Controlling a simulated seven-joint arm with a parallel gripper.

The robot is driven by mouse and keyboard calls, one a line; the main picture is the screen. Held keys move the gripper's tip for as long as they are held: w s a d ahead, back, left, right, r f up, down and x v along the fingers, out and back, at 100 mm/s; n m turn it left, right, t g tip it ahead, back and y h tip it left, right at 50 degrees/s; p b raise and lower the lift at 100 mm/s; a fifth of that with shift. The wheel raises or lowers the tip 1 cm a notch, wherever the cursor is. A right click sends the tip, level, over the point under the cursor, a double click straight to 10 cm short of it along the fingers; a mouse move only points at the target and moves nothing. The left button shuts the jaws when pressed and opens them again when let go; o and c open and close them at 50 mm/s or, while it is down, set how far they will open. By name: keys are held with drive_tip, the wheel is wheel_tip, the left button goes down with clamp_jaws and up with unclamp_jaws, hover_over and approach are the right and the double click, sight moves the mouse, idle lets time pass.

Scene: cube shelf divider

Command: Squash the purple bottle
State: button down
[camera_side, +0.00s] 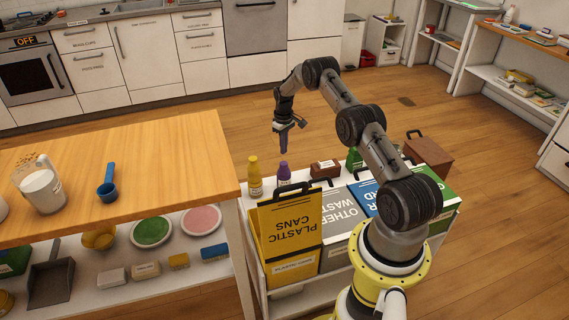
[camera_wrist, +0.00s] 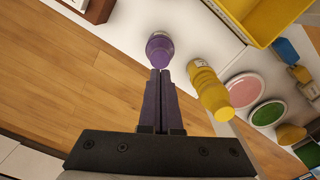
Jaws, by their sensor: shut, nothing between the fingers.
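The purple bottle (camera_side: 284,172) stands upright on a white shelf top, just right of a yellow bottle (camera_side: 254,177). In the wrist view the purple bottle (camera_wrist: 159,48) shows from above, just beyond my fingertips, with the yellow bottle (camera_wrist: 208,90) to its right. My gripper (camera_side: 283,154) points down above the purple bottle. Its purple fingers (camera_wrist: 161,72) are closed together with nothing between them. In the side view the tips look a little above the bottle's cap; whether they touch it I cannot tell.
A yellow plastic-and-cans bin (camera_side: 290,235) stands in front of the bottles, with other waste bins to its right. A small brown box (camera_side: 325,169) is right of the purple bottle. A wooden table (camera_side: 150,170) with a milk jug and blue scoop is at left.

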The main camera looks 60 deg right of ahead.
wheel_tip(320, 180, up, 6)
idle(0.5)
